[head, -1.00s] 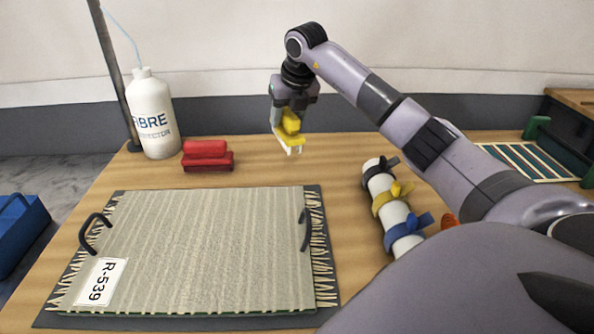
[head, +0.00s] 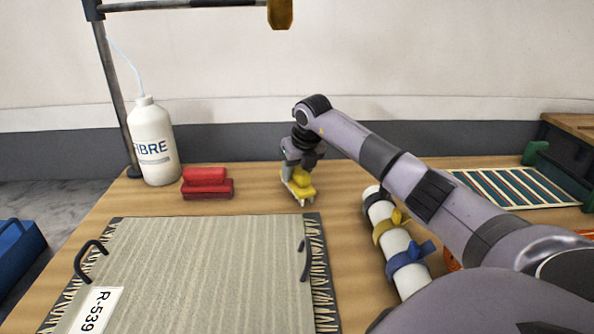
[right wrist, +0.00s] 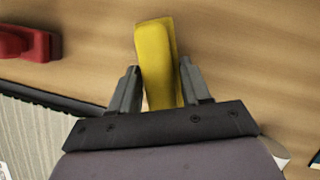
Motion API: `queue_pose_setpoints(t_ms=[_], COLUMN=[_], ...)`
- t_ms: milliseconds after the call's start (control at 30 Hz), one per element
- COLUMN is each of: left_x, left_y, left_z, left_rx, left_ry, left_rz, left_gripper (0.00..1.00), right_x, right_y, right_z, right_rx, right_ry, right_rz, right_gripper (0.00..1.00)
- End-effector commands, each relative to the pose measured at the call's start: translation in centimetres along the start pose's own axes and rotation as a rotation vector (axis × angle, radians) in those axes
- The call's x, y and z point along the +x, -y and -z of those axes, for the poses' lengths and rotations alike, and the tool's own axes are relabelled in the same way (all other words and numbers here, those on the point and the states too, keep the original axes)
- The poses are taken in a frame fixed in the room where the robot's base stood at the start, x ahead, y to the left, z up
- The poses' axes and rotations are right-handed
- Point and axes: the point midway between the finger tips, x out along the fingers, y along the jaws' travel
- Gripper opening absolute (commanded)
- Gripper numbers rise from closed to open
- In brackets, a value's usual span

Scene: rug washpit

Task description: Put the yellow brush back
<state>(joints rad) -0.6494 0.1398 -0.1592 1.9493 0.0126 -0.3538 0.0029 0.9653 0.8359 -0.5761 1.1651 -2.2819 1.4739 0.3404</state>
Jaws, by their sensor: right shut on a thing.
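The yellow brush (head: 300,184) has a yellow body with pale bristles below. My right gripper (head: 299,172) is shut on it from above, right of the red brush. In the head view the bristles appear at or just above the wooden table; I cannot tell whether they touch. In the right wrist view the yellow brush (right wrist: 158,62) stands between the two fingers of my right gripper (right wrist: 158,88). The red brush (head: 207,184) rests on the table at the back, and part of it shows at the top left of the wrist view (right wrist: 28,42). My left gripper is not in view.
A white bottle (head: 152,145) stands at the back left by a post (head: 115,95). A grey board with handles (head: 200,270) covers the front left. A white roll with coloured straps (head: 400,245) lies right of it. A striped rug (head: 515,187) is at the far right.

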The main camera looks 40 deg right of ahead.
Motion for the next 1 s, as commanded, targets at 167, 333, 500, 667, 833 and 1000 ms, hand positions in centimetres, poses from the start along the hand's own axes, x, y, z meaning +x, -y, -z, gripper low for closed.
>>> queue_pose_setpoints(t_ms=[167,333,500,667,833,1000], left_x=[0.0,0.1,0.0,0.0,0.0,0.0], left_y=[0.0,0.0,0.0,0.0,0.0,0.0], left_z=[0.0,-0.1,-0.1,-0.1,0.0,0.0], left_rx=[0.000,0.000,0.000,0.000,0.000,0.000], left_ry=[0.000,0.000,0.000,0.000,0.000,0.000], left_rz=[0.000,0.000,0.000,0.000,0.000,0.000], left_gripper=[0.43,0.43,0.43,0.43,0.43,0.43], right_x=[0.1,0.4,0.3,0.3,-0.6,-3.6], right_y=[0.0,0.0,0.0,0.0,0.1,0.1], right_z=[0.0,0.1,0.1,0.1,-0.1,-0.1], right_rx=[0.001,0.001,0.001,0.001,0.001,-0.001], right_ry=[0.004,0.003,0.002,0.002,0.004,0.008], right_rz=[-0.001,0.000,0.000,0.000,0.000,0.001], right_gripper=[0.19,0.19,0.73,0.73,0.73,0.73])
